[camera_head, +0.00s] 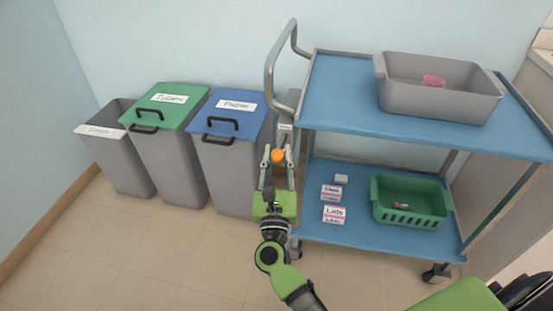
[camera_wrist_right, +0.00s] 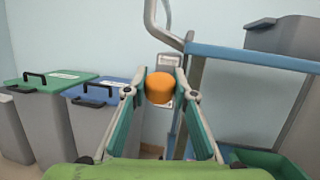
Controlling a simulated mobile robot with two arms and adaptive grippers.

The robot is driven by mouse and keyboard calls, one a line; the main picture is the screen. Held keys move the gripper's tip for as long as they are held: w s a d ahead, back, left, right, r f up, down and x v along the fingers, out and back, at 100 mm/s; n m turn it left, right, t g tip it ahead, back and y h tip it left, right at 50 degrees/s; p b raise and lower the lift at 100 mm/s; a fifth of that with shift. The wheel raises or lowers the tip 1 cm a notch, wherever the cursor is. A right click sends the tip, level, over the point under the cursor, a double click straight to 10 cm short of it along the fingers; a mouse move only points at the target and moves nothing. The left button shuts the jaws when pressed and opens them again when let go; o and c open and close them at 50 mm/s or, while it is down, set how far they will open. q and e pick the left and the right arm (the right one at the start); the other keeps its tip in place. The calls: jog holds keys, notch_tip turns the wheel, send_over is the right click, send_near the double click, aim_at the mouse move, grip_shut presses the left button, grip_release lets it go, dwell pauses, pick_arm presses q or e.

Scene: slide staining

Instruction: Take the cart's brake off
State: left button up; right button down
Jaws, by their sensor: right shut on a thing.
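The cart (camera_head: 338,98) has two blue shelves on a grey frame and a curved grey handle (camera_head: 269,72) at its left end. An orange knob (camera_head: 278,157), likely the brake's, is at the cart's left end below the handle. My right gripper (camera_head: 278,153) is shut on it, one finger on each side. In the right wrist view the orange knob (camera_wrist_right: 159,88) sits between the two fingertips, in front of a grey upright part with a small label. What the knob is mounted on is mostly hidden. My left gripper is out of view.
A blue-lidded bin (camera_head: 232,160) stands just left of the knob, then a green-lidded bin (camera_head: 170,165) and an open grey bin (camera_head: 115,160). A grey tub (camera_head: 435,100) is on the top shelf; a green basket (camera_head: 408,215) and small labelled boxes (camera_head: 334,214) are below.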

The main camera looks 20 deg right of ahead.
aim_at(279, 150)
jog(key=shift+w+d+r, duration=0.1)
jog(key=shift+w+r, duration=0.05)
jog(key=shift+r, duration=0.7)
jog(key=shift+w+d+r, duration=0.1)
jog(key=shift+r, duration=0.7)
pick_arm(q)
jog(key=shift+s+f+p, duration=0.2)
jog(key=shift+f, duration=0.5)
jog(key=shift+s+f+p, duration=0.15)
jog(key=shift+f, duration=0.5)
pick_arm(e)
jog(key=shift+w+d+r, duration=0.1)
jog(key=shift+r, duration=0.1)
jog(key=c, duration=1.7)
grip_release()
jog(key=shift+d, duration=0.1)
jog(key=shift+f, duration=0.15)
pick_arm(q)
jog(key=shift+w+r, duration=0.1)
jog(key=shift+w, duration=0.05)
pick_arm(e)
jog(key=shift+s+a+f, duration=0.25)
jog(key=shift+s+a, duration=0.05)
jog(key=shift+s, duration=0.15)
jog(key=v, duration=1.1)
jog(key=shift+r, duration=0.15)
